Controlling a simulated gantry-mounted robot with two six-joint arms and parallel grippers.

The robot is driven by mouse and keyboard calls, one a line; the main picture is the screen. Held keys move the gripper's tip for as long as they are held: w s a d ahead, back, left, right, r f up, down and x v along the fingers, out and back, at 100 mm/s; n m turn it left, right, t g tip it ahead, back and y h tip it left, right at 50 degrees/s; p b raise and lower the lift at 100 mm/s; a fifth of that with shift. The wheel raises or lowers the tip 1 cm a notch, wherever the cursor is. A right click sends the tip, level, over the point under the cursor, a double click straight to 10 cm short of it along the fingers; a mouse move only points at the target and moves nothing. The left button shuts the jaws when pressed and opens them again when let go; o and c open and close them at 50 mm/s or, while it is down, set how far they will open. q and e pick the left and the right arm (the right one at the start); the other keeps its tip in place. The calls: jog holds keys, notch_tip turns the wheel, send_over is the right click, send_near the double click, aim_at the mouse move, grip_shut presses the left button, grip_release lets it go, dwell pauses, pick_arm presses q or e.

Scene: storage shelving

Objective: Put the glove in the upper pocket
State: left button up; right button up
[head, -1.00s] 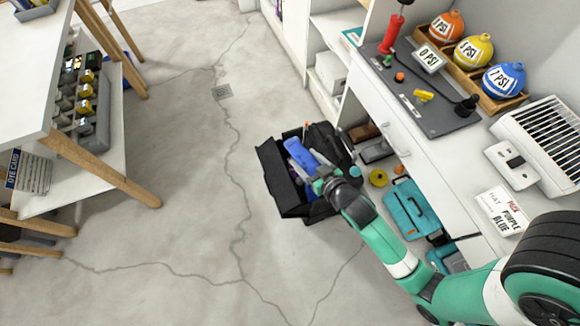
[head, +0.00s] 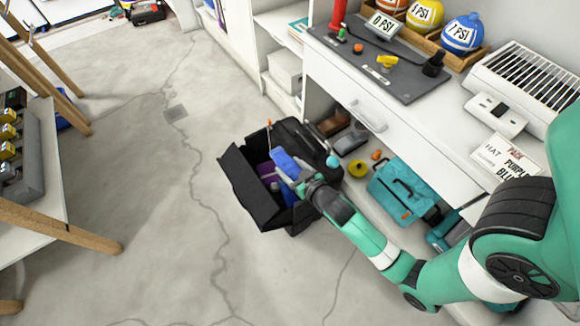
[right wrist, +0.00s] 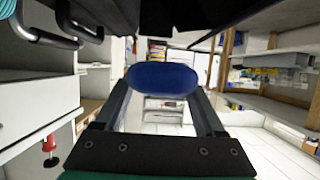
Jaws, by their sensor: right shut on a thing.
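My right gripper (head: 296,178) is shut on a blue item, which I take to be the glove (head: 284,160). In the right wrist view the glove (right wrist: 163,78) is a smooth blue oval between the two fingers; its full shape is unclear. In the head view it overlaps the open top of a black bag (head: 247,197) on the floor. I cannot tell whether it is above the bag or inside it. Purple and blue things show inside the bag. The upper pocket cannot be made out clearly. My left gripper is not in view.
A white workbench (head: 345,87) stands right of the bag, with a grey mat (head: 385,70) and labelled balls on top. A teal case (head: 402,190) and a yellow roll (head: 358,169) are below it. A wooden-legged table (head: 60,235) is at left. Floor left of the bag is clear.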

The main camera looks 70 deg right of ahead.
aim_at(290, 167)
notch_tip(290, 167, down, 7)
jog(key=b, duration=0.5)
jog(key=shift+r, duration=0.1)
jog(key=o, duration=1.3)
jog(key=shift+o, duration=0.2)
notch_tip(290, 167, up, 14)
jog(key=p, duration=1.3)
jog(key=shift+r+p, duration=0.1)
jog(key=shift+p, duration=0.3)
